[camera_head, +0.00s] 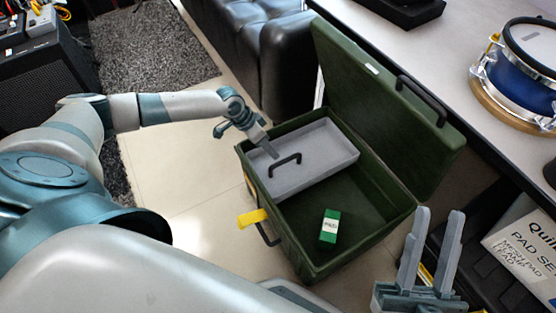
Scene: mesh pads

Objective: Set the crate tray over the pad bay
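The dark green crate (296,256) stands open on the floor, its lid (385,110) tipped back to the right. The grey crate tray (325,148) sits across the far part of the crate, with a black handle (285,161) on it. The near part of the crate is uncovered; a small green box (329,228) with a white label lies on its floor. My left gripper (272,154) is over the tray, its tip close beside the handle; whether it touches or grips it is unclear. My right gripper (436,217) is open and empty, right of the crate.
A yellow tag (252,218) hangs at the crate's left side near another black handle. A table (425,48) with a blue drum (527,62) is at the right. A labelled pad-set box (528,245) lies at lower right. Tiled floor is clear left of the crate.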

